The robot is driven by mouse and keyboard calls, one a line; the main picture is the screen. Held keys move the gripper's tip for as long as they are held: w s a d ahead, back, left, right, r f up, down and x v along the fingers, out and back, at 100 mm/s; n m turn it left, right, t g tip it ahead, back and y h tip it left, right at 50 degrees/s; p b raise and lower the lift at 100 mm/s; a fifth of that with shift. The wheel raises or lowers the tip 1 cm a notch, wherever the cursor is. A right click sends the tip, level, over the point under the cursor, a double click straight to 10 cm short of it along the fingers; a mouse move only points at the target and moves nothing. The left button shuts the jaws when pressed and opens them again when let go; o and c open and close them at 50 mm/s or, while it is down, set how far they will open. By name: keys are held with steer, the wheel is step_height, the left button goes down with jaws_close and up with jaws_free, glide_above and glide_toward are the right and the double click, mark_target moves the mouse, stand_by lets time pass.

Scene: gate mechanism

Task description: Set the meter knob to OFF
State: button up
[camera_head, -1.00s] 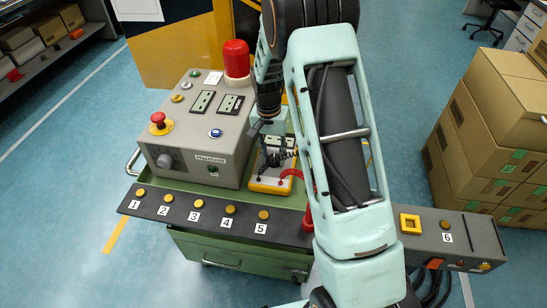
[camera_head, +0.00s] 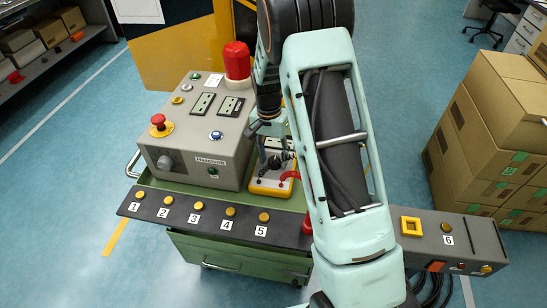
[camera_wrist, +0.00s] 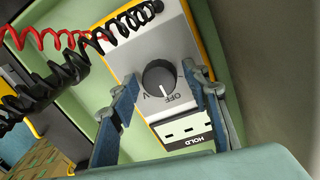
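The meter (camera_head: 267,187) is a white-faced box with a yellow edge, standing on the green cart beside the grey control box. In the wrist view the meter (camera_wrist: 185,128) shows its round dark knob (camera_wrist: 158,77), with "OFF" and "V" printed around it and a "HOLD" label below. The knob's white mark points down in the picture, near OFF and V; I cannot tell which exactly. My gripper (camera_wrist: 165,80) is open, with one blue-grey finger on each side of the knob and visible gaps. In the head view my arm partly hides the meter.
Coiled red and black leads (camera_wrist: 62,60) run beside the meter. The grey control box (camera_head: 195,135) with a red emergency button (camera_head: 158,120) stands left. A dark strip with numbered yellow buttons (camera_head: 197,206) lies in front. Cardboard boxes (camera_head: 490,125) stand right.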

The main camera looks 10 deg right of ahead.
mark_target(271, 160)
step_height(271, 160, up, 12)
steer(key=shift+w+a, duration=0.2)
steer(key=shift+a, duration=0.1)
stand_by(0.4)
stand_by(0.4)
